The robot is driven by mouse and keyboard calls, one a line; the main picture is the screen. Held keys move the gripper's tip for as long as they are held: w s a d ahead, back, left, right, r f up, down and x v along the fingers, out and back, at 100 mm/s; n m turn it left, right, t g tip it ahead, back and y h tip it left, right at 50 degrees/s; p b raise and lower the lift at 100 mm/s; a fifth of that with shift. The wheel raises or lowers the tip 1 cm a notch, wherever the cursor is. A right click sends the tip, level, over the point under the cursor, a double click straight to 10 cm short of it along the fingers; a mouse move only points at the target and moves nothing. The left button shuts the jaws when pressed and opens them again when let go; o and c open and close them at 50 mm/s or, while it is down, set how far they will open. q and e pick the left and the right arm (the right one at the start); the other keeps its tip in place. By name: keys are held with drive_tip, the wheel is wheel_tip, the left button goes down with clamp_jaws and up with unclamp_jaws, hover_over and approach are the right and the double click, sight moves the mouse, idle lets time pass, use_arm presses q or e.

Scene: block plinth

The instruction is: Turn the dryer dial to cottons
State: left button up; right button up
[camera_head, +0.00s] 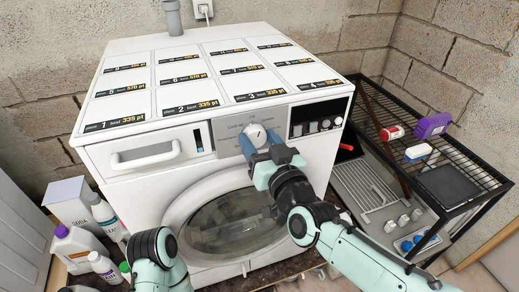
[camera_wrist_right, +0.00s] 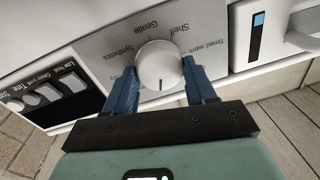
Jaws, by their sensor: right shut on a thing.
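The dryer (camera_head: 190,170) is white, with a round door on its front. Its round white dial (camera_head: 255,134) sits on the grey control panel and shows large in the right wrist view (camera_wrist_right: 158,62). My right gripper (camera_wrist_right: 160,88) has its blue fingers on both sides of the dial and is shut on it; it also shows in the head view (camera_head: 258,146). A short dark mark on the dial's face points toward the gripper's palm. Labels Synthetics, Gentle, Shelf and Timed warm are readable; Cottons is not readable. Only part of my left arm shows, without its fingers.
A drawer handle (camera_head: 146,155) is left of the dial, and a dark panel with several knobs (camera_head: 318,117) is right of it. Bottles and a box (camera_head: 72,203) stand on the left. A black wire rack (camera_head: 440,160) holding small items is on the right.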

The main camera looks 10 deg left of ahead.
drive_tip(key=m+b, duration=0.1)
drive_tip(key=m, duration=0.1)
drive_tip(key=shift+f+m+b, duration=0.2)
drive_tip(key=shift+m+b, duration=0.1)
drive_tip(key=shift+b, duration=0.1)
use_arm(q)
drive_tip(key=shift+w+f+t+b, duration=0.15)
drive_tip(key=shift+w+f+b, duration=0.2)
drive_tip(key=shift+f, duration=0.4)
drive_tip(key=shift+w+f+t+b, duration=0.15)
drive_tip(key=shift+w+f+b, duration=0.2)
drive_tip(key=shift+f, duration=0.35)
use_arm(e)
drive_tip(key=shift+m, duration=1.2)
drive_tip(key=shift+r, duration=0.1)
drive_tip(key=o, duration=1)
drive_tip(key=shift+o, duration=0.2)
drive_tip(key=shift+s+d, duration=0.1)
use_arm(q)
drive_tip(key=shift+w+f+b, duration=0.25)
drive_tip(key=shift+f+b, duration=0.3)
drive_tip(key=shift+b, duration=0.1)
use_arm(e)
drive_tip(key=v, duration=1.3)
